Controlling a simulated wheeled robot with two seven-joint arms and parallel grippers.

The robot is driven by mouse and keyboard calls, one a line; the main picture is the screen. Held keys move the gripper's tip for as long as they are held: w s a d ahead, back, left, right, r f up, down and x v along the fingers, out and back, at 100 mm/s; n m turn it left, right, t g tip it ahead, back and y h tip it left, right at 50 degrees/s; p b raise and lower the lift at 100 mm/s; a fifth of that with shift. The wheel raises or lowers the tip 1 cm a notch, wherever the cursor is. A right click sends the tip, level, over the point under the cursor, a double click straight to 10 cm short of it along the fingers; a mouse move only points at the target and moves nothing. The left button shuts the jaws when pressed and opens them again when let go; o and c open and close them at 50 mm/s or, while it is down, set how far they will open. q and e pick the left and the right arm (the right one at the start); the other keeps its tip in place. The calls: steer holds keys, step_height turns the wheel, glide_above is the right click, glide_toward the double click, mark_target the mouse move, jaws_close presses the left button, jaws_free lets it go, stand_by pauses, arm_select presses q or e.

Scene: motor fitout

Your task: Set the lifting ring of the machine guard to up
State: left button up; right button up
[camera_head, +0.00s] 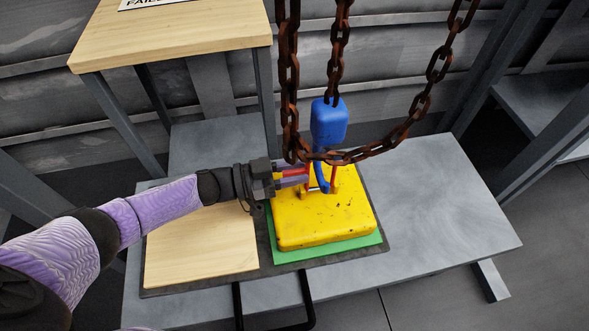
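The machine guard (322,222) is a yellow block with dark specks, resting on a green sheet (347,246) on the table. A red part that looks like the lifting ring (334,180) shows on its top; chain and hook partly hide it, so its exact position is unclear. My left gripper (303,178) reaches in from the left over the guard's top, its fingers close beside the ring. Whether the fingers are parted or closed on something is too small to tell. My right gripper is out of view.
A blue hook block (328,122) hangs from a rusty chain (340,45) directly over the guard, its hook near the ring. A chain loop (405,128) sags across the space above. A wooden board (203,248) lies left of the guard. The grey tabletop (440,200) is clear at right.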

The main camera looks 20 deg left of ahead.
arm_select(q)
steer(key=shift+o, duration=1)
steer(key=p+v, duration=0.1)
steer(key=v, duration=0.9)
